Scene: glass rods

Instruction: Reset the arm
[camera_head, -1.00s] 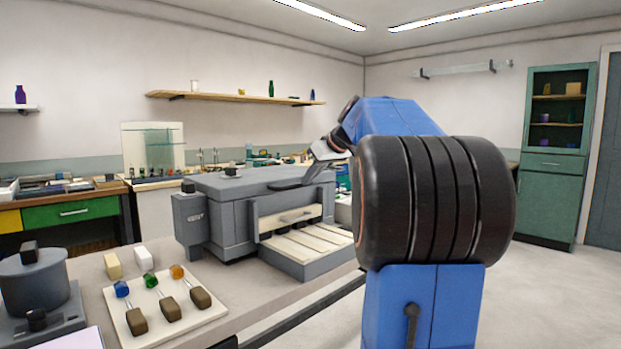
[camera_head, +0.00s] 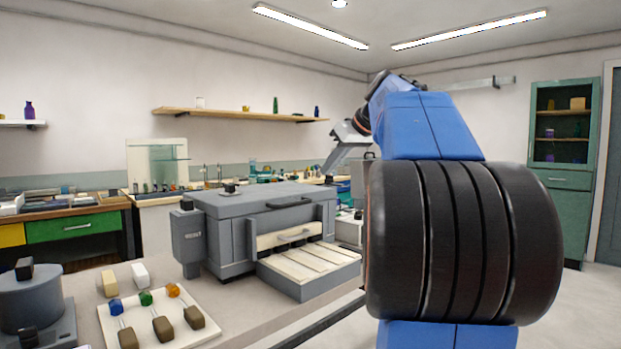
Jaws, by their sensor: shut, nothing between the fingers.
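My gripper (camera_head: 330,168) is up at the right of the grey kiln (camera_head: 262,215), pointing down and left. Its fingers are shut and empty, apart from the kiln as seen here. My arm's large black joint hides what lies behind it. On the cream board (camera_head: 183,339) at the front left lie three rods with brown grips. Their glass tips are blue (camera_head: 115,306), green (camera_head: 146,298) and orange (camera_head: 173,290).
A slatted cream shelf (camera_head: 310,262) juts from the kiln's front. A grey round pot (camera_head: 30,302) and two small blocks (camera_head: 125,279) stand at the left of the bench. A workbench with a green drawer (camera_head: 77,226) is behind. Clear floor shows at right.

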